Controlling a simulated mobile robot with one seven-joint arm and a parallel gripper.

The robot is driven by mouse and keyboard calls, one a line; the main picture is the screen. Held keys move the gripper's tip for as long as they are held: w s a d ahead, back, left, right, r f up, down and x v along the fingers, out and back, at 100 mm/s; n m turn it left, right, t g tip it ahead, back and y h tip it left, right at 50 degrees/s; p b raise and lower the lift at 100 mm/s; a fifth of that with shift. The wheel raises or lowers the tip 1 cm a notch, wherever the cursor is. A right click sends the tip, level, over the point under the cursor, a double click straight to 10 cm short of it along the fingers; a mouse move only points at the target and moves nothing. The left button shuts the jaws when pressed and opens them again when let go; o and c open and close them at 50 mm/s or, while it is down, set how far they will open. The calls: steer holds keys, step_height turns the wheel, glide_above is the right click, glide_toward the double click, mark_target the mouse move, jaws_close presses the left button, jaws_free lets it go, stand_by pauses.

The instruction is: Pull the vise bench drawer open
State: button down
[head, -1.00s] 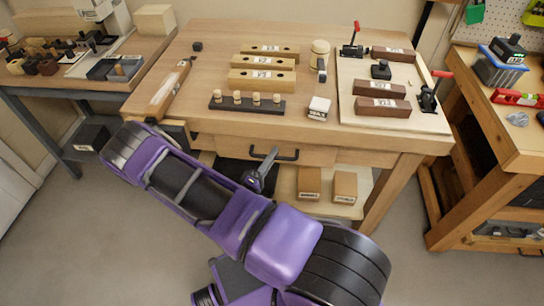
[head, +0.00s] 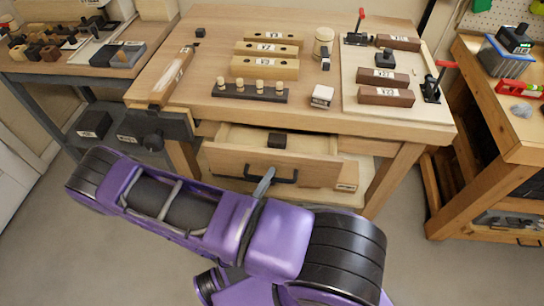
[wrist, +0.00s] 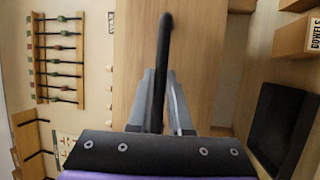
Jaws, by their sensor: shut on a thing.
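The vise bench (head: 222,120) has a wooden drawer (head: 222,160) under its top, and the drawer stands pulled out with its inside showing. A small dark block (head: 277,140) lies in the drawer. The black bar handle (head: 284,178) is on the drawer front.
The dark vise (head: 155,128) is at the bench's left front corner. Wooden blocks (head: 265,67), a peg strip (head: 250,93) and clamps (head: 432,85) stand on the bench top. A second bench (head: 490,120) is at the right. The floor in front is clear around my arm.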

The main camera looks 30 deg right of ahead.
steer(key=s+a, duration=0.6)
steer(key=s, duration=0.4)
steer(key=shift+a, duration=0.4)
steer(key=c, duration=1.1)
jaws_free()
steer(key=b+v, duration=0.1)
steer(key=v, duration=1.6)
steer(key=shift+s+a, duration=0.15)
